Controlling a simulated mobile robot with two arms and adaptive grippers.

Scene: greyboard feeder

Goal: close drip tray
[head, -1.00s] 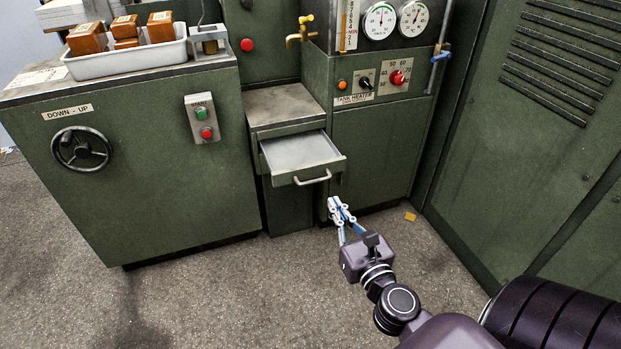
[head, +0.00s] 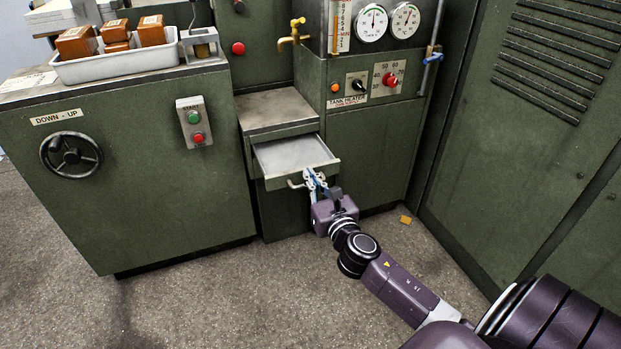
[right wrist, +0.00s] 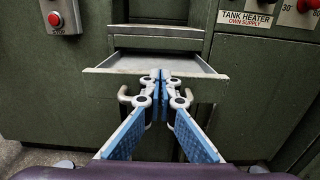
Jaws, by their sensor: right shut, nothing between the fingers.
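The drip tray (head: 290,155) is a shallow metal drawer with a green front, pulled out of a low green cabinet under a grey top. It also shows in the right wrist view (right wrist: 108,68), open toward me. Its handle (head: 295,184) is a pale bar on the front, partly hidden by my right gripper (head: 313,174). That gripper is shut and empty, with its fingertips at the handle and tray front. In the right wrist view the closed fingertips (right wrist: 160,76) are in front of the middle of the tray front; contact cannot be told. My left gripper is out of view.
A brass tap (head: 292,32) is above the cabinet. A tank heater panel (head: 368,88) is to the right of it. A start-button box (head: 194,122) and a handwheel (head: 71,154) are on the left cabinet. A small yellow piece (head: 406,219) lies on the floor.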

